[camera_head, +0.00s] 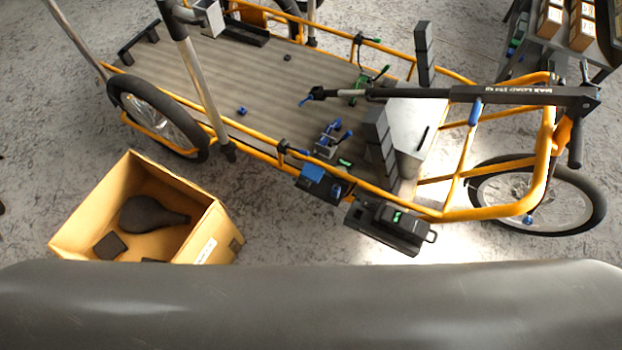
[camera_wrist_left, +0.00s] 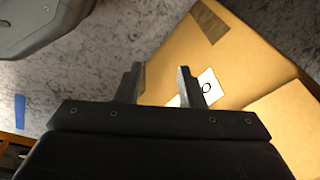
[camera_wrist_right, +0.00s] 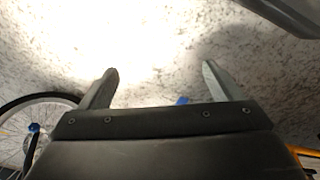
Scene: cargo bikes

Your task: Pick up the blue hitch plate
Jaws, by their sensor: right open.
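A flat blue piece (camera_head: 313,172), which looks like the hitch plate, sits on a dark block at the near side rail of the cargo bike (camera_head: 250,80) in the head view. Neither gripper shows in that view. In the left wrist view my left gripper (camera_wrist_left: 160,68) has its fingers apart with nothing between them, over the side of the cardboard box (camera_wrist_left: 240,60). A blue strip (camera_wrist_left: 20,111) lies at the left edge there; I cannot tell what it is. In the right wrist view my right gripper (camera_wrist_right: 158,70) is open and empty above the floor, with a small blue spot (camera_wrist_right: 182,101) beyond it.
The open cardboard box (camera_head: 215,225) stands on the floor at lower left, with dark items inside. Blue and green clamps (camera_head: 328,138) and dark blocks (camera_head: 378,135) lie on the bike's deck. A dark toolbox-like case (camera_head: 390,228) is at its near side. A shelf with boxes is at upper right.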

